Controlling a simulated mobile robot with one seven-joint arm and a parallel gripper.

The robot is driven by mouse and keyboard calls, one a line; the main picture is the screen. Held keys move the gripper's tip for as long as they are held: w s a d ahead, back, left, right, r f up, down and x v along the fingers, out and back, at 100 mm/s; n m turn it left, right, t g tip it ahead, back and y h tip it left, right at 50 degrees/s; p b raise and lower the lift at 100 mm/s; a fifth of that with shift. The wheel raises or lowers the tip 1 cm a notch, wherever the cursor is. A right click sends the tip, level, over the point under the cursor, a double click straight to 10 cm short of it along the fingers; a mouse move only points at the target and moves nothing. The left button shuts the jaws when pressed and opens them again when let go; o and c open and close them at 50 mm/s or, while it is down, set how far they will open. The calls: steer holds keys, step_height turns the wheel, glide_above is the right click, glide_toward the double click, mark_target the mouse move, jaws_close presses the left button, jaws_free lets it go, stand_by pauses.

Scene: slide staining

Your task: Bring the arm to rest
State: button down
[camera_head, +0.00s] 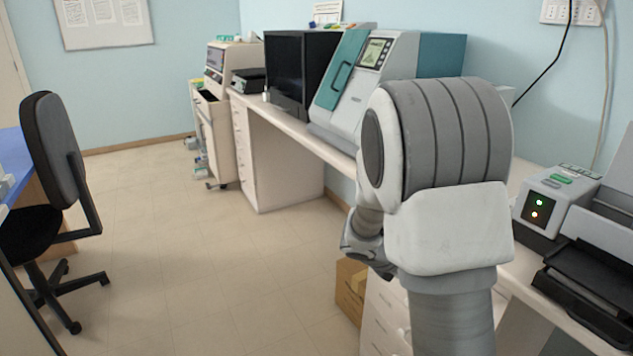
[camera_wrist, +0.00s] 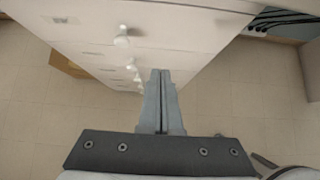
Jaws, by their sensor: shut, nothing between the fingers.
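My arm stands folded in the right half of the head view, with its large grey and white joint in front of the bench. My gripper (camera_wrist: 161,76) shows in the wrist view with its two fingers closed together and nothing between them. It points toward the white drawer unit (camera_wrist: 190,28), whose round knobs show beyond the fingertips. I cannot tell whether the fingertips touch the drawers. In the head view the fingers are hidden behind my arm.
A long bench (camera_head: 286,122) along the wall carries a teal and grey machine (camera_head: 345,85) and a dark monitor (camera_head: 285,70). A small device with lights (camera_head: 545,205) stands at right. A cardboard box (camera_head: 349,287) is on the floor. A black chair (camera_head: 55,150) stands left; the middle floor is clear.

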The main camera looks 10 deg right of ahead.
steer(key=s+a+r+m+t+y, duration=0.2)
steer(key=s+a+r+m+y, duration=0.2)
steer(key=s+a+r+m, duration=0.6)
steer(key=s+a+r+m+t+y, duration=0.1)
steer(key=s+a+r+m+y, duration=0.45)
steer(key=s+a+m, duration=0.5)
step_height(320, 180, up, 16)
steer(key=s+d+p, duration=0.1)
steer(key=d+p, duration=0.1)
steer(key=p, duration=1.3)
steer(key=shift+s+r+m+h+p, duration=0.25)
steer(key=shift+s+m+h+p, duration=0.1)
steer(key=shift+m+h+p, duration=0.1)
steer(key=shift+d, duration=0.3)
